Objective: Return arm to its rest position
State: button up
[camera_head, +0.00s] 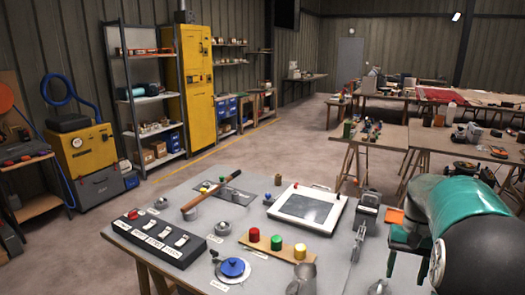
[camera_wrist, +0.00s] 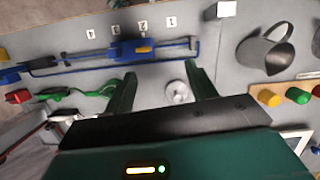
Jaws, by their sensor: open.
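My arm (camera_head: 447,207), teal and black, reaches in at the right edge of the head view, over the right side of the grey workbench (camera_head: 345,258). My gripper (camera_wrist: 158,86) shows in the wrist view with its two dark green fingers spread apart and nothing held between them. A small round silver piece (camera_wrist: 178,92) on the bench shows between the fingers, close to the right one. I cannot tell how high the fingers are above it. In the head view, I cannot make out the fingertips clearly.
A blue rail with a slider (camera_wrist: 143,48) lies beyond the fingers. A metal jug (camera_wrist: 266,52) stands to the right. The bench also bears a switch panel (camera_head: 160,238), a blue knob (camera_head: 233,267), coloured cylinders (camera_head: 276,243) and a framed tray (camera_head: 331,226). Open floor lies behind.

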jog(key=s+a+r+n+t+h, duration=0.1)
jog(key=s+a+r+t, duration=0.15)
jog(key=a, duration=0.45)
jog(key=s+a+r+n+t, duration=0.1)
jog(key=s+a+r+n, duration=0.1)
jog(key=s+a+r, duration=0.3)
jog(key=s+a+f+n+t, duration=0.1)
jog(key=s+a+t, duration=0.3)
jog(key=s+a, duration=0.4)
jog(key=a+n, duration=0.1)
jog(key=a, duration=0.3)
jog(key=shift+f+n, duration=0.3)
jog(key=shift+f, duration=0.1)
